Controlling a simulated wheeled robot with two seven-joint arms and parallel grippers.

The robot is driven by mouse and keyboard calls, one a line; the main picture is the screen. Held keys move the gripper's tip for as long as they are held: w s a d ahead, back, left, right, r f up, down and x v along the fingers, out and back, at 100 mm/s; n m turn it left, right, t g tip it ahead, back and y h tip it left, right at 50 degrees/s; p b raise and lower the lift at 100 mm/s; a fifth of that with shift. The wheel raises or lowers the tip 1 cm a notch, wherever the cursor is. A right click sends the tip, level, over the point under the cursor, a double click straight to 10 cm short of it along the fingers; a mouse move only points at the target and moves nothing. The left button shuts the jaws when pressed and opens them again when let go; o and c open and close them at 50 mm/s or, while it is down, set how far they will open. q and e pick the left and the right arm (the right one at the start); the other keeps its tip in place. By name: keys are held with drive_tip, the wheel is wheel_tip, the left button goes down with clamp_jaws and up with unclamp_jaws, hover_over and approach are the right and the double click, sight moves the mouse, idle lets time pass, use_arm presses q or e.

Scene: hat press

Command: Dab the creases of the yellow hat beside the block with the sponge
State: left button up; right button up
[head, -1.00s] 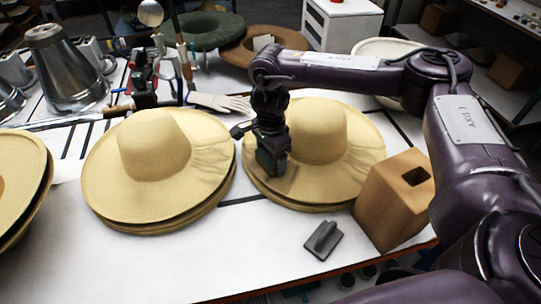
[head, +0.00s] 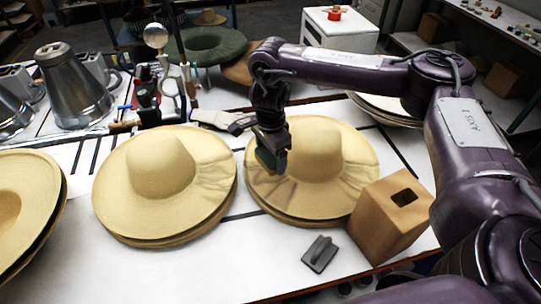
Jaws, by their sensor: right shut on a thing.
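The yellow hat (head: 345,190) beside the wooden block (head: 375,222) lies brim down on another hat, and creases run along the right and front of its brim. My right gripper (head: 272,158) is at the left side of this hat, over its brim and beside the crown. It is shut on the sponge (head: 264,157), a small dark green piece with a yellowish edge, mostly hidden by the fingers. I cannot tell whether the sponge touches the brim. My left gripper is not in view.
Another creased yellow hat stack (head: 165,180) stands left, and a third (head: 25,200) at the far left.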

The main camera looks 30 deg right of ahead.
drive_tip(key=shift+r+p, duration=2.45)
drive_tip(key=shift+r, duration=0.4)
drive_tip(key=shift+f, duration=0.1)
